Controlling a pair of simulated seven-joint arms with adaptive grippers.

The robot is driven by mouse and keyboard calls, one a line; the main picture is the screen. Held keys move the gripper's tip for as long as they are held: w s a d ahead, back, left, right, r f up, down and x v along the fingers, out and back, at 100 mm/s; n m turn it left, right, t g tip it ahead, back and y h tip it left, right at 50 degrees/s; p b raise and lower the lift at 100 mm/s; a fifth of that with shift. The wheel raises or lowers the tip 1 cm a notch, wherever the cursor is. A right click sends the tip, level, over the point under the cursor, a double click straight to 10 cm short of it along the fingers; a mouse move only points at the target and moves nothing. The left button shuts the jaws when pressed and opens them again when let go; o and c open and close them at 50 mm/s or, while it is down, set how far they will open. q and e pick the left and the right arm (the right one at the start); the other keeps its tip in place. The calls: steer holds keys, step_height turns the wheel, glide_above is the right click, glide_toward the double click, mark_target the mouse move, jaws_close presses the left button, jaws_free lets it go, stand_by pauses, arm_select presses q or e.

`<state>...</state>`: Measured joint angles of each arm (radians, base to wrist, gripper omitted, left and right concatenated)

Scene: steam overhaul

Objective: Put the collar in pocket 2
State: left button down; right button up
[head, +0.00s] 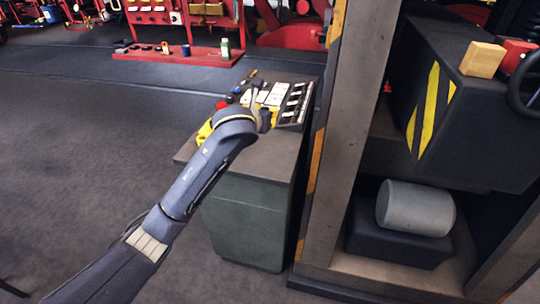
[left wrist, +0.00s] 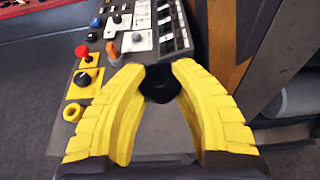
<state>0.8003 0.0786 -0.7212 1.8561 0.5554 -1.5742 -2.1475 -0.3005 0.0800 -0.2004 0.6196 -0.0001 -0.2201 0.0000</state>
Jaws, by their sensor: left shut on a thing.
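My left gripper (left wrist: 163,78) has its yellow fingers closed around a dark, rounded part (left wrist: 160,88) at the fingertips in the left wrist view. The part looks like the collar, but its hole does not show clearly. The gripper is over the near side of the bench top. A dark rack (left wrist: 176,28) with several pockets and white labels lies beyond the fingertips; it also shows in the head view (head: 295,103). I cannot read which is pocket 2. My right gripper is not in view.
Left of the fingers are a red knob (left wrist: 81,51), a black knob on a yellow plate (left wrist: 86,80), a yellow ring (left wrist: 72,112) and an orange part (left wrist: 113,50). A steel post (head: 345,130) stands close right of the bench (head: 245,215). The near bench top is bare.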

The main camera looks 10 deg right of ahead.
arm_select(q)
glide_above(265, 164)
step_height(265, 164, down, 12)
steer(key=shift+f, duration=0.15)
steer(key=shift+w+f, duration=0.1)
steer(key=shift+f, duration=2.75)
steer(key=shift+f, duration=0.2)
steer(key=c, duration=1.1)
jaws_free()
steer(key=shift+r, duration=0.15)
